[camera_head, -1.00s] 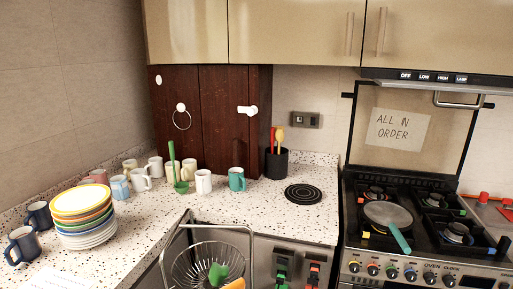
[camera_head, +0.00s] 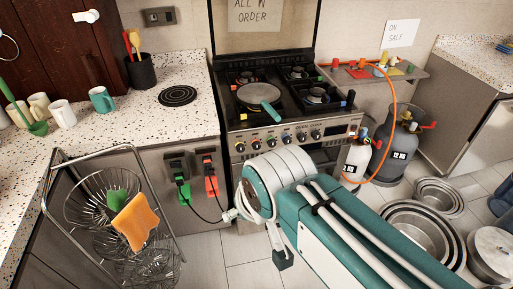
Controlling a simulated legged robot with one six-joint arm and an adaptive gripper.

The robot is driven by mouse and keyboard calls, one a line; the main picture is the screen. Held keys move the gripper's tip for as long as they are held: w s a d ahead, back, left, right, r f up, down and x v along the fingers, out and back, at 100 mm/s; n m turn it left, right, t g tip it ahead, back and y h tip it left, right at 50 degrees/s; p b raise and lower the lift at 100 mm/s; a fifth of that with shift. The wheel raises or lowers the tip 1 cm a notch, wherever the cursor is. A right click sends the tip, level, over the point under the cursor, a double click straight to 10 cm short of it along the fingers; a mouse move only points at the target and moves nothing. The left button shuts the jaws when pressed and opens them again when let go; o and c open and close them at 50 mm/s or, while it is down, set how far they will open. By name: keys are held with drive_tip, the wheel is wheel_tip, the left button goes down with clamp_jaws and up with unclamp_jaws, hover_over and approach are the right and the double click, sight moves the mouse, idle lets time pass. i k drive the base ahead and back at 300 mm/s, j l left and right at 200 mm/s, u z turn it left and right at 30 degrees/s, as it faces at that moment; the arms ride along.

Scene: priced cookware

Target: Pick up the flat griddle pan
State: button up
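The flat griddle pan (camera_head: 258,93) is a grey round pan with a teal handle (camera_head: 271,112). It sits on the front left burner of the black gas stove, with the handle pointing toward the front right. My teal and white arm reaches in from the lower right and ends its visible part in front of the oven, below and apart from the pan. My gripper cannot be made out in this view.
The stove (camera_head: 290,85) has several burners and front knobs. A wire basket rack (camera_head: 110,200) stands at left with an orange cloth. Gas cylinders (camera_head: 397,145) with an orange hose stand right of the oven. Nested metal pans (camera_head: 425,235) lie on the floor at lower right.

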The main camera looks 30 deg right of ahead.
sight(258, 95)
drive_tip(key=z, duration=0.7)
drive_tip(key=i+j+z, duration=0.2)
drive_tip(key=z, duration=0.15)
drive_tip(key=i+j+z, duration=0.15)
drive_tip(key=j+z, duration=0.2)
drive_tip(key=i+j+z, duration=0.15)
drive_tip(key=j+z, duration=0.2)
drive_tip(key=i+j, duration=0.1)
drive_tip(key=j, duration=0.5)
drive_tip(key=i, duration=0.05)
